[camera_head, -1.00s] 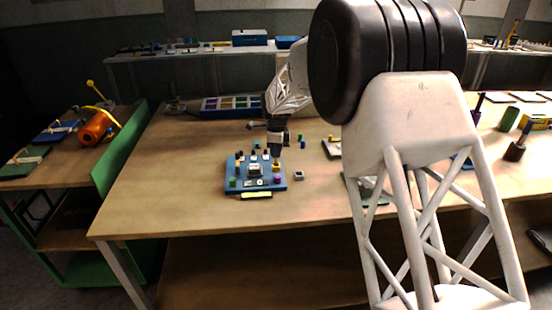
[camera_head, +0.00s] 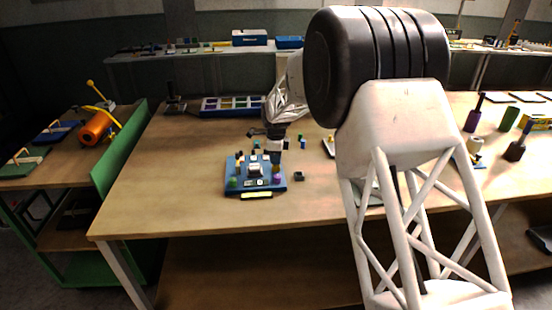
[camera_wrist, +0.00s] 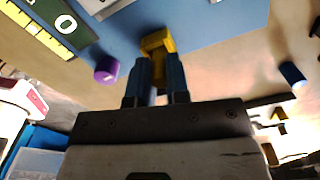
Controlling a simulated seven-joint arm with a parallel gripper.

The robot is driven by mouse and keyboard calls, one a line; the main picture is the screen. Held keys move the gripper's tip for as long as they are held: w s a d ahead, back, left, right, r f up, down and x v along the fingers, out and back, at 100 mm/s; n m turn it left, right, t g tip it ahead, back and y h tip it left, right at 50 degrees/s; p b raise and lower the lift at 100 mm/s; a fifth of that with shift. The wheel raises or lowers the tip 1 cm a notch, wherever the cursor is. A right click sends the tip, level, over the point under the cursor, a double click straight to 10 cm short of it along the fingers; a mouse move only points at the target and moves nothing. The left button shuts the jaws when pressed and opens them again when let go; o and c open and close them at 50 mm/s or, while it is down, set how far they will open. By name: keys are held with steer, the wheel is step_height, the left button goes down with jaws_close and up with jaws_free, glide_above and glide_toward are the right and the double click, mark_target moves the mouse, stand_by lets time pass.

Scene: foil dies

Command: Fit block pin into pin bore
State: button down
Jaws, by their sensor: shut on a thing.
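My gripper (camera_wrist: 157,82) is shut on a yellow block (camera_wrist: 158,42), which sticks out past the fingertips over the blue board in the wrist view. In the head view my gripper (camera_head: 275,158) is pointed down at the right back part of the blue board (camera_head: 236,191). A purple cylinder (camera_wrist: 106,68) stands on the board beside the held block, apart from it; it also shows in the head view (camera_head: 276,179). The held block hides what lies under it. I cannot tell which opening is the pin bore, or whether the block touches the board.
A green cylinder (camera_head: 233,183) and several small parts stand on the board. A small dark block (camera_head: 299,176) lies right of it on the table. A blue tray with compartments (camera_head: 222,104) stands behind. The table's front left is clear.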

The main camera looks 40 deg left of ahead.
steer(key=shift+f, duration=0.1)
steer(key=c, duration=1.1)
jaws_free()
step_height(320, 180, up, 12)
steer(key=shift+d, duration=0.1)
stand_by(0.9)
